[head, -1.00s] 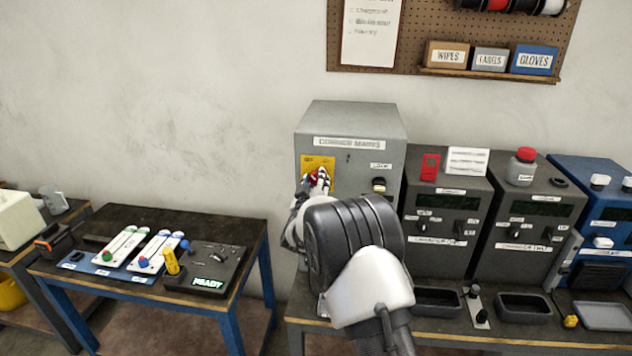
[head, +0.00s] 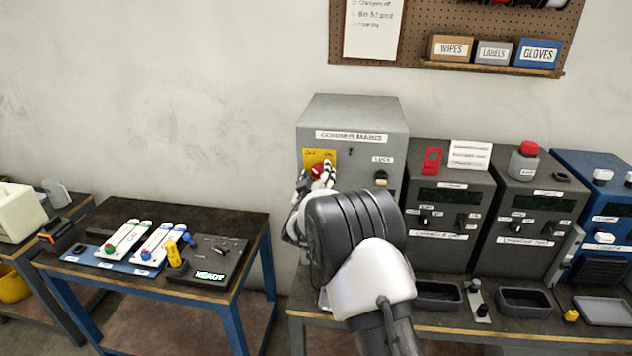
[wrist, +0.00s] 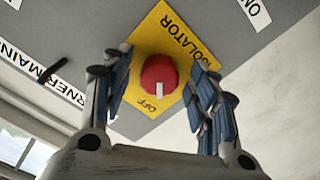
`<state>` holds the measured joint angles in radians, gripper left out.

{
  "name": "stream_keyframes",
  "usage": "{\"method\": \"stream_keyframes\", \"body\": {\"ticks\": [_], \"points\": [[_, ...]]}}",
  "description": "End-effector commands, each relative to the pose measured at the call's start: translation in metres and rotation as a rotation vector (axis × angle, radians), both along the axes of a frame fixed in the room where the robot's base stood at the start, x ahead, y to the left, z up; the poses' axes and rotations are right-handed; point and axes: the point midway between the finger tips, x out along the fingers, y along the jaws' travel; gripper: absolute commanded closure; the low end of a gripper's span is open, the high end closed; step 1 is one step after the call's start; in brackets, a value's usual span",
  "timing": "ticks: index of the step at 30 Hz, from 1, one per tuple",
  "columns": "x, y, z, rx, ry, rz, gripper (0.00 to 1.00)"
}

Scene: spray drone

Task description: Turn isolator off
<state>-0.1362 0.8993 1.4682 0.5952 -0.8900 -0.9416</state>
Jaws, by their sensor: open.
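The isolator is a red rotary knob (wrist: 158,79) with a white pointer mark, on a yellow plate (wrist: 166,38) lettered ISOLATOR and OFF. In the wrist view the white mark points toward the OFF lettering. In the head view the red knob (head: 317,170) and yellow plate (head: 313,155) sit on the front of a grey box labelled CORNER MAINS (head: 352,107). My gripper (wrist: 160,85) is open, with one blue-padded finger on each side of the knob. I cannot tell whether a finger touches it. My arm hides the lower front of the box.
A black knob (head: 381,178) is on the same panel to the right. Dark charger units (head: 455,200) stand right of the box on the bench. A lower table (head: 120,215) at left holds batteries and a small READY display (head: 210,275).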

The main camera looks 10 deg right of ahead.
Motion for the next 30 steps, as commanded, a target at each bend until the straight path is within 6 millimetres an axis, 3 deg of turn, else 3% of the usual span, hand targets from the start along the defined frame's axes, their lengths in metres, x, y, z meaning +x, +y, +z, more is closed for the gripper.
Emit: {"method": "stream_keyframes", "body": {"ticks": [5, 18, 30], "points": [[-0.02, 0.008, 0.001, -0.001, 0.001, 0.002, 0.46], [-0.1, 0.034, 0.0, -0.001, 0.0, 0.002, 0.46], [-0.112, 0.036, 0.0, 0.0, -0.001, 0.001, 0.46]]}}
